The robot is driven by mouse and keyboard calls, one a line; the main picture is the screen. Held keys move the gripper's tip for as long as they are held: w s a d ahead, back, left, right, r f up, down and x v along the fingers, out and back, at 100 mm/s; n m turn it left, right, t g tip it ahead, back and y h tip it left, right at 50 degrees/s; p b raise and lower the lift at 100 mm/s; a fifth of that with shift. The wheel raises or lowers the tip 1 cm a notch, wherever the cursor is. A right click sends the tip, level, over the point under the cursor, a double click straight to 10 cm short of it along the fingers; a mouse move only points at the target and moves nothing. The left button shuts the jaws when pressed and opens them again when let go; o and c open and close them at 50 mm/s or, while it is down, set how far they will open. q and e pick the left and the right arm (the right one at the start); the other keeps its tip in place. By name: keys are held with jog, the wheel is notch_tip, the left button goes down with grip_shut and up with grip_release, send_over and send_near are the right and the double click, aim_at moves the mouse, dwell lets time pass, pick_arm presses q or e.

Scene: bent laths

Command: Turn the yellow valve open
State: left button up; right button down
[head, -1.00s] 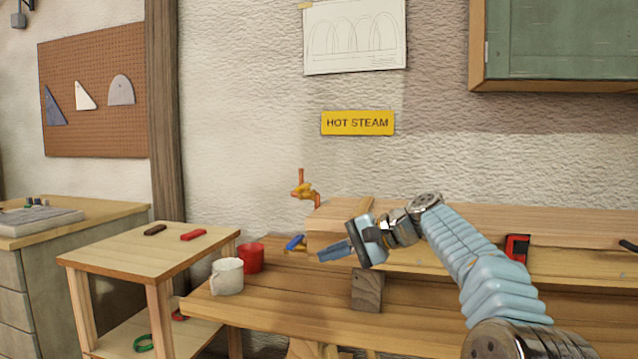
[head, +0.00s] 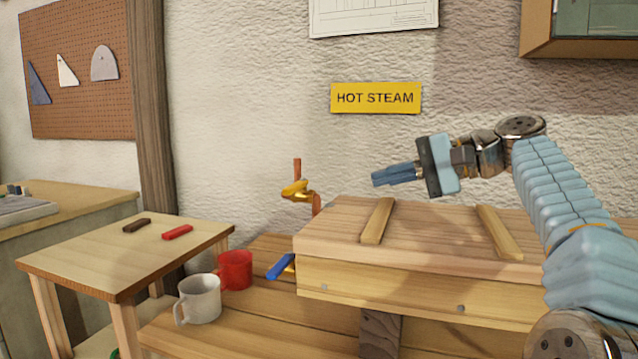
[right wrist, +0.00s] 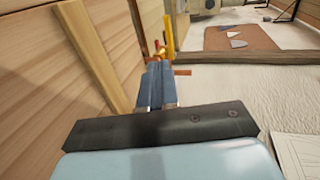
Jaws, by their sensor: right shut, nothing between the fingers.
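The yellow valve (head: 296,190) sits on a copper-orange pipe by the wall, just behind the left end of the wooden box. In the right wrist view the yellow valve (right wrist: 168,38) shows beyond my fingertips. My right gripper (head: 376,179) is shut and empty, its blue fingers pointing left toward the valve, above the box and clear of it. In the right wrist view the fingers (right wrist: 157,72) lie together. A gap remains between them and the valve. A blue lever (head: 280,267) sticks out low at the box's left end. My left gripper is not in view.
The wooden box (head: 400,270) with two battens on its lid stands on the bench below my right arm. A white mug (head: 199,299) and a red mug (head: 235,270) stand left of it. A yellow HOT STEAM sign (head: 375,98) hangs above. A small table (head: 90,262) stands at left.

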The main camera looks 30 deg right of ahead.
send_near(296, 191)
jog(key=shift+w+a+f+b, duration=0.15)
jog(key=shift+w+a+f, duration=0.15)
jog(key=shift+w+f, duration=0.2)
jog(key=shift+w+a+f+b, duration=0.15)
jog(key=shift+w+a+f, duration=0.25)
jog(key=shift+f, duration=0.1)
jog(key=shift+w+a+p, duration=0.3)
jog(key=shift+w+a, duration=0.95)
jog(key=shift+w, duration=0.25)
jog(key=shift+s, duration=0.1)
